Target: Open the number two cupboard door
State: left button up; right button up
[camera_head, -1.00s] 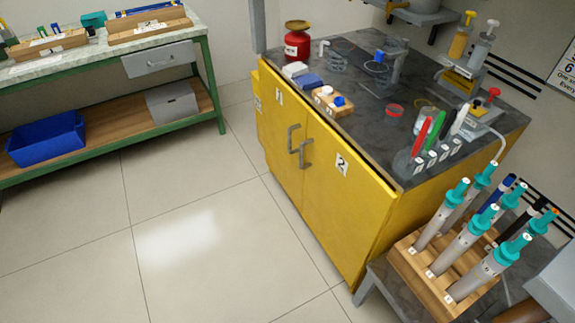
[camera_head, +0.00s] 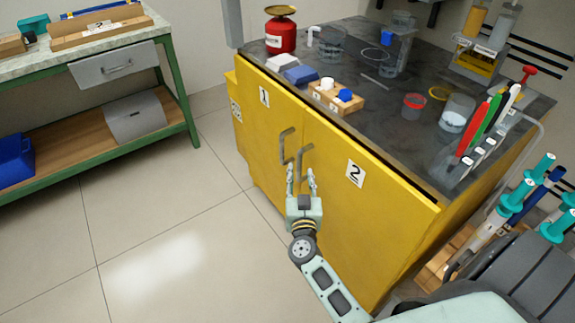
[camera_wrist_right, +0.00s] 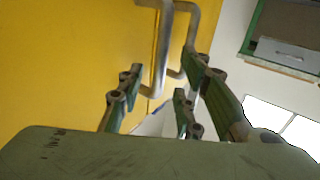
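The yellow cupboard has two doors. The number two door (camera_head: 350,225) is the right one, labelled 2, and it looks shut. Its grey bar handle (camera_head: 304,160) stands beside the handle (camera_head: 285,145) of the number one door (camera_head: 262,125). My right gripper (camera_head: 301,176) is just below the handles with its fingers apart and nothing between them. In the right wrist view the open fingers (camera_wrist_right: 155,100) point toward two metal handles (camera_wrist_right: 160,50) on the yellow front. Whether a finger touches a handle cannot be told. My left gripper is not in view.
The dark cupboard top (camera_head: 360,110) holds a red can (camera_head: 280,35), glassware and colored-handled tools. A rack of teal-capped pipettes (camera_head: 525,190) stands at the right. A green-legged bench (camera_head: 175,95) is at the left. The tiled floor (camera_head: 160,230) before the doors is clear.

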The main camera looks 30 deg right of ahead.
aim_at(299, 167)
jog(key=b+x, duration=0.1)
jog(key=x, duration=0.3)
jog(key=shift+w+d+f, duration=0.1)
jog(key=shift+w, duration=0.05)
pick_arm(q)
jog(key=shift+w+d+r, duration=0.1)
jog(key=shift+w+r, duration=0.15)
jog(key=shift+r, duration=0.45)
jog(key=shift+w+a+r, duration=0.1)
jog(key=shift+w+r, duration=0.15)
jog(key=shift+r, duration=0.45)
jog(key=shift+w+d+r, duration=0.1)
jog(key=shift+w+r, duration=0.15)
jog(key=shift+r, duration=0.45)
pick_arm(e)
jog(key=shift+w+d, duration=0.35)
jog(key=shift+w, duration=0.2)
jog(key=shift+c, duration=0.5)
grip_shut()
